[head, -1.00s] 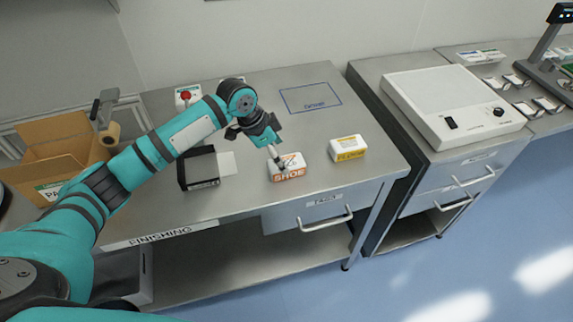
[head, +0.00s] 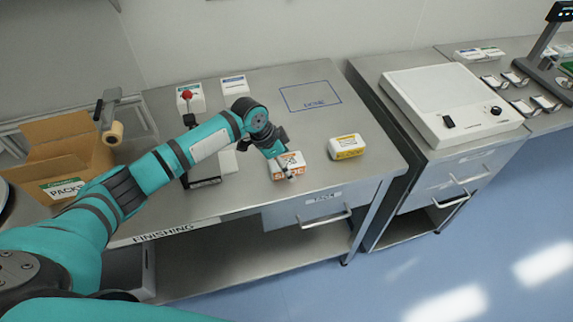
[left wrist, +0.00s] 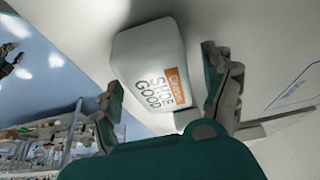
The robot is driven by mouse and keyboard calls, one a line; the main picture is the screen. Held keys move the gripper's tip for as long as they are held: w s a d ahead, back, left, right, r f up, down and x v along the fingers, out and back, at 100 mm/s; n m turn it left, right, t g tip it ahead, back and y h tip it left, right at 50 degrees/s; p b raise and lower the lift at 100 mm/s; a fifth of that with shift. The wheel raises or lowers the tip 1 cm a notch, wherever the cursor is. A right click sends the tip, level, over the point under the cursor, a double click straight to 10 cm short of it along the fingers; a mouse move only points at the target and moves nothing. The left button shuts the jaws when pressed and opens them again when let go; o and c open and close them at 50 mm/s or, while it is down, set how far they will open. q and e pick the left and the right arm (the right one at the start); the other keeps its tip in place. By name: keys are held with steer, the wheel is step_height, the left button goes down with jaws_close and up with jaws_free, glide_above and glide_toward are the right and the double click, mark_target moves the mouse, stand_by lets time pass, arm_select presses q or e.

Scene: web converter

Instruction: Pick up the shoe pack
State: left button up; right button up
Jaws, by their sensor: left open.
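Gaps show beside the pack, so I see no firm hold.
A white and yellow pack (head: 347,147) stands just right of the shoe pack. A red-button box (head: 190,98) and an open carton (head: 62,150) are further left. A blue-outlined area (head: 310,96) is clear.

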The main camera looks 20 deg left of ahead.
arm_select(q)
steer(key=shift+f, duration=0.15)
steer(key=c, duration=1.3)
